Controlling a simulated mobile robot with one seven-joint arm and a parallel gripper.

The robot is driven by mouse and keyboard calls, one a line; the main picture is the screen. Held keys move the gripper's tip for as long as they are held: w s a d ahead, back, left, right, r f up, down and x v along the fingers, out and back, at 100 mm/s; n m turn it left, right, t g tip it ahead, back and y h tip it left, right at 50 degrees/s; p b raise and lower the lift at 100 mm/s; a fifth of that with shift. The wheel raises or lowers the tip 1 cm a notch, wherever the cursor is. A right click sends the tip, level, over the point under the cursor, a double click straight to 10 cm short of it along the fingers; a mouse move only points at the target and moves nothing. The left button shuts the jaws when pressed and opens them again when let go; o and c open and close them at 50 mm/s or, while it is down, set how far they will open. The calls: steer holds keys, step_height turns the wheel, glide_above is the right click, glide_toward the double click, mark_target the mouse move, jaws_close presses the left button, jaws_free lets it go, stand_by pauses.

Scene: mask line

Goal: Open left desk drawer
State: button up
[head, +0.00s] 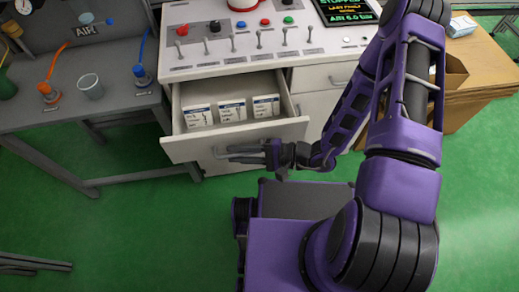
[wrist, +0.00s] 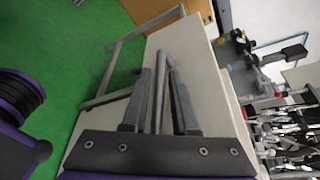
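The left desk drawer (head: 180,150) is pulled well out from the white desk (head: 215,64), so its inside shows in the head view. Its front panel also fills the middle of the wrist view (wrist: 213,90). My gripper (head: 245,152) is at the drawer's front face, by the handle. In the wrist view the grey bar handle (wrist: 160,85) runs between the two fingers of my gripper (wrist: 162,85). The fingers are apart, with a narrow gap beside the bar. Part of the handle is hidden by the fingers in the head view.
Three white boxes (head: 232,109) stand in the drawer. A closed drawer (head: 322,77) is to its right. A grey bench (head: 70,125) with a cup (head: 90,86) stands at left. A wooden table (head: 482,60) is at right. Green floor (head: 110,225) is free in front.

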steer(key=p+v, duration=0.1)
steer(key=v, duration=1.6)
steer(key=shift+d, duration=0.25)
steer(key=shift+r, duration=0.15)
